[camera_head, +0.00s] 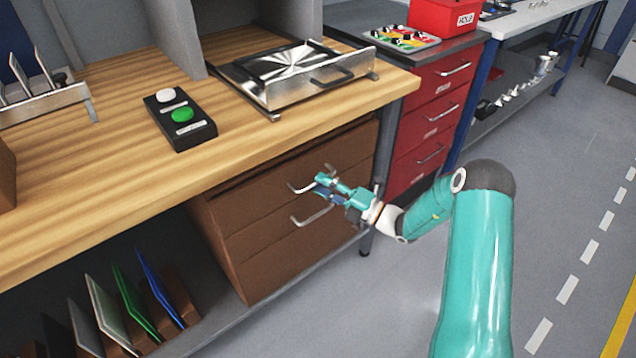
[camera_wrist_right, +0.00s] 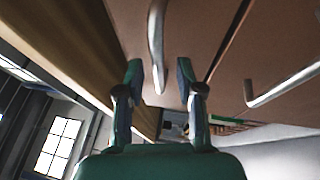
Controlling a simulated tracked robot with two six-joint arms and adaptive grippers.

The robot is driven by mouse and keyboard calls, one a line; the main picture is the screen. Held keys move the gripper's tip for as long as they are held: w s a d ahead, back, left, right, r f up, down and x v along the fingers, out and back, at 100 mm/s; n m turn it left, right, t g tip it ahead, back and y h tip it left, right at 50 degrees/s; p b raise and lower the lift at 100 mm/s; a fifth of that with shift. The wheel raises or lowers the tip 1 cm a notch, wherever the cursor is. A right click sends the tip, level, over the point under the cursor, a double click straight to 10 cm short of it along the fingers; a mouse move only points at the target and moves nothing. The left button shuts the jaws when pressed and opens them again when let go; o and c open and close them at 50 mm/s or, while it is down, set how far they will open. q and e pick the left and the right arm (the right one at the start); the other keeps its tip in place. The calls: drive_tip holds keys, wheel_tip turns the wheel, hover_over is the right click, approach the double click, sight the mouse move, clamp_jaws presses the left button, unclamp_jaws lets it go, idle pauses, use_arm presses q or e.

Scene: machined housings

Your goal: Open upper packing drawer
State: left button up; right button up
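The brown packing drawer unit hangs under the wooden bench, with an upper drawer (camera_head: 254,197) and a lower drawer (camera_head: 270,240). The upper drawer's metal bar handle (camera_head: 299,188) is partly covered by my right gripper (camera_head: 322,187). The lower drawer's handle (camera_head: 311,219) is just below. In the right wrist view the upper handle (camera_wrist_right: 156,45) reaches between the two parted fingers of my right gripper (camera_wrist_right: 160,78), with space visible on both sides. The lower handle (camera_wrist_right: 275,92) is to the right there. My left gripper is not in view.
The wooden benchtop (camera_head: 110,140) overhangs the drawers. On it are a button box (camera_head: 180,130) and a metal fixture (camera_head: 300,75). A red drawer cabinet (camera_head: 425,125) stands to the right. Upright panels (camera_head: 135,300) stand on the lower shelf. The floor at right is clear.

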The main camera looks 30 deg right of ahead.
drive_tip(key=shift+x, duration=1.15)
clamp_jaws()
